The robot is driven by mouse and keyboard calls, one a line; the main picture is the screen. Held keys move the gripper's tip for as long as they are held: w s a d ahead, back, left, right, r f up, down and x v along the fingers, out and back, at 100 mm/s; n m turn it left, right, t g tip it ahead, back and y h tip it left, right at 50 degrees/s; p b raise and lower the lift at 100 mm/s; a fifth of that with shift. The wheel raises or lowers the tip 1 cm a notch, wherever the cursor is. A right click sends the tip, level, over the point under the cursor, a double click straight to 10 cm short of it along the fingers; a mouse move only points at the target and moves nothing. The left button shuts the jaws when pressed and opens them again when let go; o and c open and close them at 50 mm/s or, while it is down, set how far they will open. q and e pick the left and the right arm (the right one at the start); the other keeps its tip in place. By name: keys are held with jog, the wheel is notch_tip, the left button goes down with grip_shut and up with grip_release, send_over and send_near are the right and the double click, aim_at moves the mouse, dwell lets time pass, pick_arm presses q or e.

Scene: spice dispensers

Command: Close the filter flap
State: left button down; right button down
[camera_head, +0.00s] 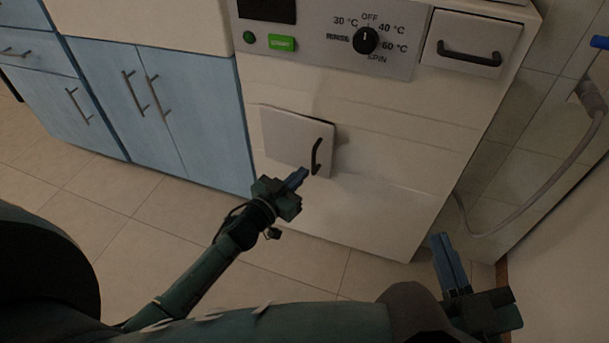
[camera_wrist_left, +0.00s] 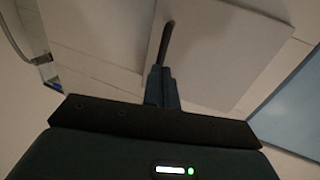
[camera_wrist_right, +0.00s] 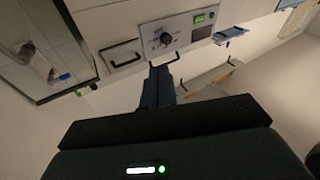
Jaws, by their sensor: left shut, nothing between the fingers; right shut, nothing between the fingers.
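The filter flap (camera_head: 292,138) is a white square panel low on the front of the white washing machine. Its black curved handle (camera_head: 317,155) is near its right edge. The flap looks slightly ajar, with a dark shadow along its right and top edges. My left gripper (camera_head: 304,174) is shut and empty, with its tips just below and left of the handle; contact cannot be told. The left wrist view shows the flap (camera_wrist_left: 222,50) and handle (camera_wrist_left: 166,42) beyond the fingers. My right gripper (camera_head: 438,238) is shut and empty, apart from the machine's lower right side.
Above the flap is a control panel with a black dial (camera_head: 366,40) and green start button (camera_head: 281,43). A drawer with a black handle (camera_head: 468,54) is at upper right. Blue cabinets (camera_head: 150,105) stand left. A grey hose (camera_head: 540,190) hangs right. The tiled floor is clear.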

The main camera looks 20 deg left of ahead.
aim_at(314, 163)
pick_arm(q)
jog(key=shift+x, duration=1.2)
pick_arm(e)
jog(key=shift+a+r, duration=0.2)
jog(key=shift+r, duration=0.2)
pick_arm(q)
jog(key=shift+d+b+x, duration=0.2)
jog(key=shift+b+x, duration=0.1)
jog(key=shift+x, duration=0.9)
jog(key=shift+r, duration=0.1)
pick_arm(e)
jog(key=shift+f, duration=0.15)
